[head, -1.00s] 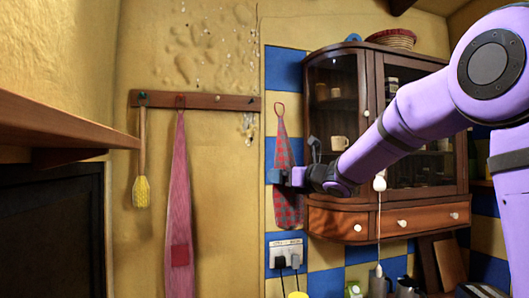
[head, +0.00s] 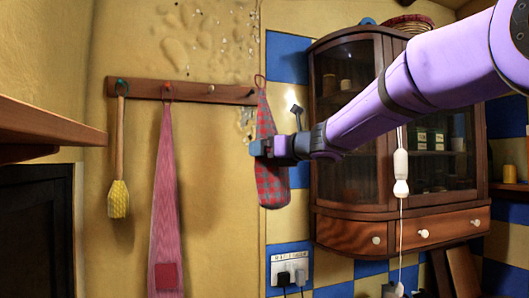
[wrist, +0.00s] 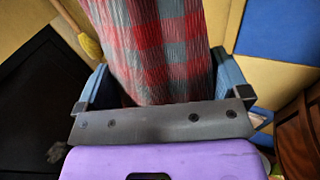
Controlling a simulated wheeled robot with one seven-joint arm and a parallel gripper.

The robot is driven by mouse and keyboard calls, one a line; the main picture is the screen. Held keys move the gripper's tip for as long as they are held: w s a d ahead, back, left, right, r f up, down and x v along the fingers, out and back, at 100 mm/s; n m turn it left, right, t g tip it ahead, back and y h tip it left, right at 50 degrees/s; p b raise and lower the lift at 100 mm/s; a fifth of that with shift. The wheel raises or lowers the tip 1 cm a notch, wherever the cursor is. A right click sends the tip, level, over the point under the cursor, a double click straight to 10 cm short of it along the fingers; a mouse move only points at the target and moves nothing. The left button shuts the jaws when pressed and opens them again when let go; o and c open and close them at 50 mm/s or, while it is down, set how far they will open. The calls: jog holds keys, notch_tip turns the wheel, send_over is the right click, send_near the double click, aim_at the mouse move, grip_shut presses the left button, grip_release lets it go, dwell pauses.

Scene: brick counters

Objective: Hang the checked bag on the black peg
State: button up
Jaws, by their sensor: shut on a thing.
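The red-and-grey checked bag (head: 271,185) hangs upright in my gripper (head: 265,148), which is shut on its middle. In the wrist view the bag (wrist: 160,45) fills the space between the blue fingers of my gripper (wrist: 160,85). The bag's red loop (head: 260,80) stands up at its top, at the right end of the wooden rack. The black peg (head: 251,93) is at that end, just left of and slightly below the loop's top. I cannot tell whether the loop is around the peg or only in front of it.
The rack (head: 190,92) also holds a yellow brush (head: 118,195) on a green peg and a pink striped cloth (head: 165,190) on a red peg. A brown peg (head: 211,89) is bare. A glass-fronted cabinet (head: 350,150) stands right of the bag, with a socket (head: 290,268) below.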

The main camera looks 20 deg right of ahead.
jog(key=w+f, duration=0.1)
jog(key=w, duration=1)
jog(key=shift+f, duration=0.4)
dwell(0.9)
jog(key=shift+f, duration=0.1)
dwell(0.6)
jog(key=o, duration=0.6)
